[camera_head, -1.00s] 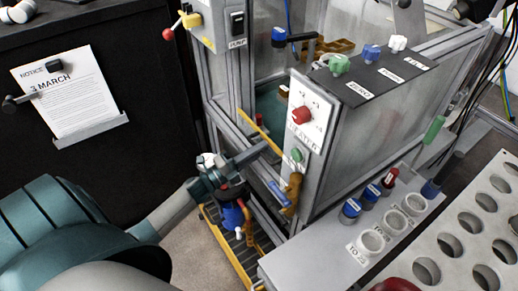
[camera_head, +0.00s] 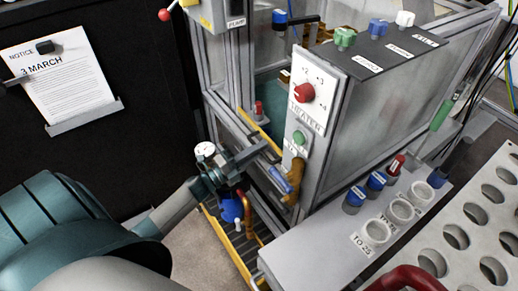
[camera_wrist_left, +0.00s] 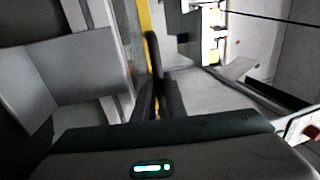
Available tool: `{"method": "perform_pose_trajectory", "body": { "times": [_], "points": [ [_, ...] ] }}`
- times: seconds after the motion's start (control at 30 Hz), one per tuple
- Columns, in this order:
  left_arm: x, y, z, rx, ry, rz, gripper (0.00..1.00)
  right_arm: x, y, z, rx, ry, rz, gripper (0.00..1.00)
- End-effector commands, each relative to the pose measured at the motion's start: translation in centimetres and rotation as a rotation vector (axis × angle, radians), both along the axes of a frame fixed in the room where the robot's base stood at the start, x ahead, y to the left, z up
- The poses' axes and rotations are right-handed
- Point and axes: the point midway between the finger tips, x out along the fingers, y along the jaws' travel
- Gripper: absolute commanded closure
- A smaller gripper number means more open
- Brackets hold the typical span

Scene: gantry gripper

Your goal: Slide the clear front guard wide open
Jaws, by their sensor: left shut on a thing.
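The clear front guard shows as a see-through panel with a yellow edge strip (camera_head: 252,123) at the front of the framed tank, left of the heater panel. My left gripper (camera_head: 266,149) reaches in from the left and is at this strip. In the left wrist view the yellow strip (camera_wrist_left: 144,14) runs down to my gripper's dark fingers (camera_wrist_left: 158,85), which are shut on it. The fingers hide the gripped part. The lower part of the guard is hard to make out. My right gripper is not in view.
The heater panel (camera_head: 309,92) with a red knob stands right beside the gripper. A blue valve (camera_head: 231,209) and copper pipe lie below my wrist. A grey shelf (camera_head: 315,255) with cups and a perforated rack (camera_head: 428,240) fill the lower right. A black wall (camera_head: 150,90) is at left.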

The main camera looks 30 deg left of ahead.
Motion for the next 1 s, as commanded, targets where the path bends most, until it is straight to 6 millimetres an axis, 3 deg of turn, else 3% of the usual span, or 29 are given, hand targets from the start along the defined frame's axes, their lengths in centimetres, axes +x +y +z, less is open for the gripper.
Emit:
{"method": "perform_pose_trajectory", "body": {
  "times": [0.13,0.17,0.23,0.67,1.0],
  "points": [
    [0.0,0.1,-0.1,0.001,0.002,0.001,1.0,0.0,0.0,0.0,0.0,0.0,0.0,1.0],
    [0.0,0.1,-0.1,0.001,0.002,0.001,0.87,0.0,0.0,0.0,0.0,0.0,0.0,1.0],
    [0.0,0.1,-0.1,0.001,0.002,0.001,0.71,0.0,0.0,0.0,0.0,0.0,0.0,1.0],
    [-0.3,0.2,-0.1,0.0,0.001,0.001,0.71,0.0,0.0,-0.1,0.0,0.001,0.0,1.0],
    [-3.9,1.6,-1.0,0.001,0.003,0.001,0.71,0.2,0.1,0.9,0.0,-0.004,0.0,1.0]
  ]
}}
